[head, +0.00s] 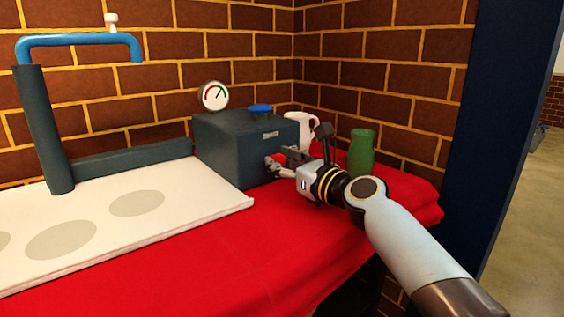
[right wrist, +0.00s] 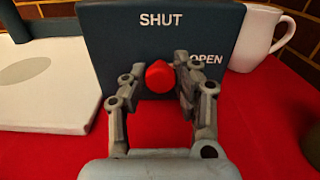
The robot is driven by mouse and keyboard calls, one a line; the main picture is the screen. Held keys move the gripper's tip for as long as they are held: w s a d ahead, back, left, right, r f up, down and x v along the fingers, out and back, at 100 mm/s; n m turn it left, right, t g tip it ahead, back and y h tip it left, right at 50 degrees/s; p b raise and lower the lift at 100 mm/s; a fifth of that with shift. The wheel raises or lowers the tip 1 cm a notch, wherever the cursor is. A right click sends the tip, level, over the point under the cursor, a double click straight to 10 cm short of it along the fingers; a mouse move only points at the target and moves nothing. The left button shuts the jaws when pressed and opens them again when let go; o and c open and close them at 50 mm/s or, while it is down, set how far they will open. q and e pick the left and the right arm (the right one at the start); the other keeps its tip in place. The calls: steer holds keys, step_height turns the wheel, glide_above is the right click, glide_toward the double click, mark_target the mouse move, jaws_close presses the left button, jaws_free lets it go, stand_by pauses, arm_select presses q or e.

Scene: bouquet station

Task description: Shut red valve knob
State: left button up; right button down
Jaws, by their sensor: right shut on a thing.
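The red valve knob (right wrist: 159,77) sits on the front face of a dark grey box (head: 222,150). In the right wrist view this box (right wrist: 110,45) has the word SHUT above the knob and OPEN to its right. My right gripper (head: 278,160) is at the front of the box, with its fingers closed on both sides of the knob; it also shows in the right wrist view (right wrist: 160,82). I cannot tell which way the knob points. My left gripper is not in view.
A white mug (head: 301,124) and a green vase (head: 361,151) stand right of the box. A gauge (head: 214,95) and a blue knob (head: 260,108) are on the box. A white board (head: 190,196) lies left on the red cloth (head: 235,260). Brick walls stand behind.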

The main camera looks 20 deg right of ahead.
steer(key=n, duration=0.2)
steer(key=shift+n, duration=0.4)
steer(key=n, duration=0.2)
steer(key=shift+a+f+n, duration=0.1)
steer(key=shift+n, duration=0.3)
steer(key=n+b, duration=0.1)
steer(key=n, duration=0.1)
steer(key=shift+n, duration=0.3)
steer(key=n, duration=0.2)
steer(key=shift+f+n+b, duration=0.1)
steer(key=shift+n+b, duration=0.25)
steer(key=shift+n, duration=0.05)
steer(key=n+b, duration=0.1)
steer(key=n, duration=0.2)
steer(key=shift+f+n, duration=0.1)
steer(key=shift+n, duration=0.5)
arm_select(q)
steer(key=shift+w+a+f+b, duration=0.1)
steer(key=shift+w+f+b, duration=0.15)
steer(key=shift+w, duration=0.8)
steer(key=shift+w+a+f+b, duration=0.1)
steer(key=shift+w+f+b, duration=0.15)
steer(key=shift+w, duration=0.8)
arm_select(e)
steer(key=shift+n, duration=1.1)
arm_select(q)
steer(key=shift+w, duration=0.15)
